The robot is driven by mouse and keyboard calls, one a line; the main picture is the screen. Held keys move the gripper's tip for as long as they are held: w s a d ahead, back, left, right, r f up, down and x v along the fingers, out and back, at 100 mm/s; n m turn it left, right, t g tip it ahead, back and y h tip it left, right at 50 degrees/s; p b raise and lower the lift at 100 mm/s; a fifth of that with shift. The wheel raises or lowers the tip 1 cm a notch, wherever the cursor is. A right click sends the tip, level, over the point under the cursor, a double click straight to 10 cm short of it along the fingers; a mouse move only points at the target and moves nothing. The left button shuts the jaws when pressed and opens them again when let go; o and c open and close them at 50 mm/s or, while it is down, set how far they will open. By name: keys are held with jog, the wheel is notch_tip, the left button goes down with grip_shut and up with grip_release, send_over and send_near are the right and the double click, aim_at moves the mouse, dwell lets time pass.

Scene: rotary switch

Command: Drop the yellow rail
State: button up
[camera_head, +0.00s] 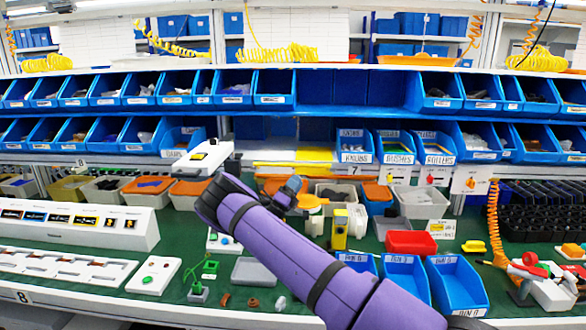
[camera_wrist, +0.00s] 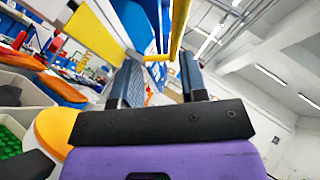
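A thin yellow rail (camera_wrist: 178,28) shows at the top of the wrist view, with a short sideways piece at its lower end beside a blue surface. My gripper (camera_wrist: 160,62) has its two dark fingers apart, with the rail's lower end showing between or just beyond their tips. I see no clear contact between the fingers and the rail. In the head view my gripper (camera_head: 292,186) is small and partly hidden by my purple arm, in front of the shelf's lower opening. I cannot pick out the rail for certain there.
Blue bins (camera_head: 441,98) fill two shelf rows behind. Below stand grey and orange-topped boxes (camera_head: 338,192), a red bin (camera_head: 411,242) and open blue bins (camera_head: 456,284). A white switch panel (camera_head: 80,224) lies left. Some green bench surface (camera_head: 190,230) is bare.

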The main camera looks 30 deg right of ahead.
aim_at(294, 165)
jog(key=s+a+r+n+t+y, duration=0.45)
jog(key=a+n+t+y, duration=0.25)
jog(key=a+n+y, duration=0.3)
jog(key=shift+y, duration=0.3)
jog(key=x, duration=1.2)
jog(key=shift+s+d+r, duration=0.1)
jog(key=shift+d, duration=0.1)
grip_shut()
